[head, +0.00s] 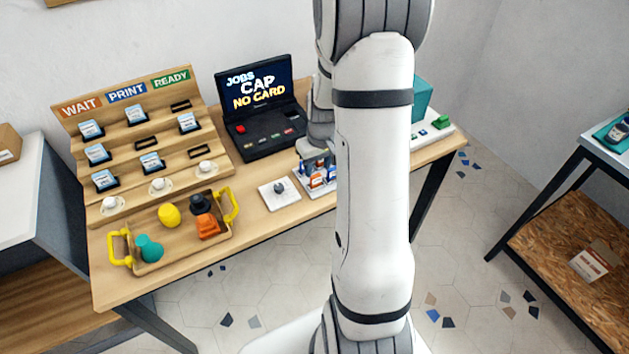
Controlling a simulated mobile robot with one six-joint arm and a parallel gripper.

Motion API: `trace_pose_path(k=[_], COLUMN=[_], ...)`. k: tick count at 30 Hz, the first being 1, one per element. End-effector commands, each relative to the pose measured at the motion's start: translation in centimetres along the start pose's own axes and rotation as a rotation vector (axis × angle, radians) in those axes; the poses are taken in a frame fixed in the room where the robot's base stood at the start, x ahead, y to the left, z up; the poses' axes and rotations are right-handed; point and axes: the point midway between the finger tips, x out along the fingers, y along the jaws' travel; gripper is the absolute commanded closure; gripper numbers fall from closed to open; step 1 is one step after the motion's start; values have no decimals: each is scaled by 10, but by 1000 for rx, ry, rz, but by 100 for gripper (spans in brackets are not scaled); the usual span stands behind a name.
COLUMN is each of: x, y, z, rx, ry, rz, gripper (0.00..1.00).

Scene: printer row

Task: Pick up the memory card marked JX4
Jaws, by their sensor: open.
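Several memory cards with pale blue-and-white labels stand in the stepped wooden rack (125,118) at the left, in the head view. One card (90,129) is upper left, one (188,122) upper right, two more (97,153) (151,162) are in the middle, and one (104,180) is lower left. Their markings are too small to read, so I cannot tell which is JX4. My gripper (318,165) is partly hidden behind my arm, right of the rack and over a small tray of blue and orange items. It is open, apart from the cards.
The black console (262,139) reads "JOBS CAP NO CARD" and stands right of the rack. A wooden tray with yellow handles (229,204) holds colored pieces in front. A white pad with a grey knob (280,193) lies near the table's front edge. My arm blocks the table's right part.

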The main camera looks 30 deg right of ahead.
Motion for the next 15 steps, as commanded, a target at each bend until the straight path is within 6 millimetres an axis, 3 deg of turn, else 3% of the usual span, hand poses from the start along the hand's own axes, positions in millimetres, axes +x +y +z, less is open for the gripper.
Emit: trace_pose_path(k=[9, 15], x=[41, 49], y=[0, 1], z=[-4, -4], rx=[0, 1], ry=[-2, 1], rz=[-1, 1], gripper=[58, 58])
